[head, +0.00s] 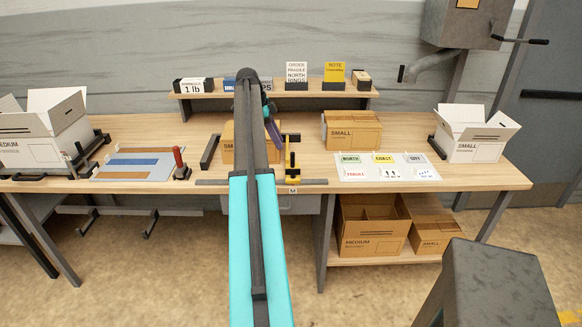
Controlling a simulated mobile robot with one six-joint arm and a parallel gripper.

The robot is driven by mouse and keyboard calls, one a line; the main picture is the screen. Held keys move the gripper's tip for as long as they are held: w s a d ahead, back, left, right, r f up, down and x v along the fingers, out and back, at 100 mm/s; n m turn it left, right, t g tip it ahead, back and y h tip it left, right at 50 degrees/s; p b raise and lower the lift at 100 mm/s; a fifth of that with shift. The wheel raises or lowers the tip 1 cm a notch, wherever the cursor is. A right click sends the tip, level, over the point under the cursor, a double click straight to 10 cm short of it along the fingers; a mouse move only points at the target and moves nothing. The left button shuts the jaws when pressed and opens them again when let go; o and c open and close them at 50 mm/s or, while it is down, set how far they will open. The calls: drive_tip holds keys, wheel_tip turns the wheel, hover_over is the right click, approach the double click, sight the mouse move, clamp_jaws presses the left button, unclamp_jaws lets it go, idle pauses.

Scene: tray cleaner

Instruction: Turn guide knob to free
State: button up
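A dark guide rail (315,182) runs along the front of the bench in the head view. A yellow and black sliding guide (292,175) stands on it, just right of my arm, with a small "M" label below. Black parts rise behind the yellow piece, but I cannot tell which is the knob or how it is set. My gripper (273,131) is a small dark and purple shape beyond the arm, left of and close to the guide. Its fingers are too small to read. A brown box (229,152) behind my arm is mostly hidden.
A red-handled tool (180,163) stands left of the rail. A closed small box (352,130) and a label sheet (388,168) lie to the right. Open white boxes stand at the left (45,130) and right (472,140) ends. A raised shelf (325,94) runs behind.

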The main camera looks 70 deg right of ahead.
sight(293, 173)
drive_tip(key=shift+f, duration=0.15)
drive_tip(key=shift+p+x, duration=2.2)
drive_tip(key=shift+x, duration=4.6)
drive_tip(key=shift+c, duration=0.4)
clamp_jaws()
